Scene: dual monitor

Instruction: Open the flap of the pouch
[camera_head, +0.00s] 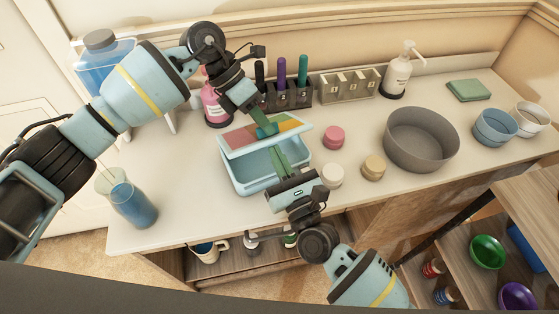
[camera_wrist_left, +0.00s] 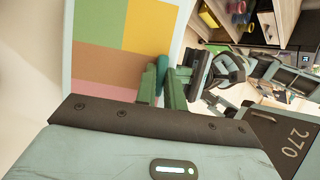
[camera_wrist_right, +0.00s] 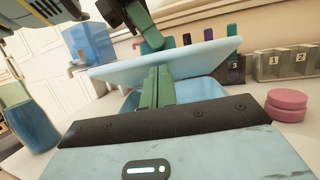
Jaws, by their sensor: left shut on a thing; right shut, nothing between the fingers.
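The light-blue pouch (camera_head: 251,183) is an open-topped box on the counter, with a flap (camera_head: 238,136) patterned in coloured squares. The flap is partly raised, with a gap between it and the box. In the right wrist view its pale underside (camera_wrist_right: 195,58) lies above the blue box (camera_wrist_right: 205,88). My left gripper (camera_head: 268,130) comes from above and is shut on the flap near its middle, at a teal tab. The coloured face (camera_wrist_left: 120,35) fills much of the left wrist view. My right gripper (camera_head: 277,152) is shut and empty at the gap; its fingertips reach the flap's edge.
A pink bottle (camera_head: 214,105) and a marker holder (camera_head: 288,97) stand behind the pouch. Round pink (camera_head: 333,137), white (camera_head: 332,176) and tan (camera_head: 374,167) containers and a grey bowl (camera_head: 421,138) stand to its right. A blue cup (camera_head: 133,205) is at left.

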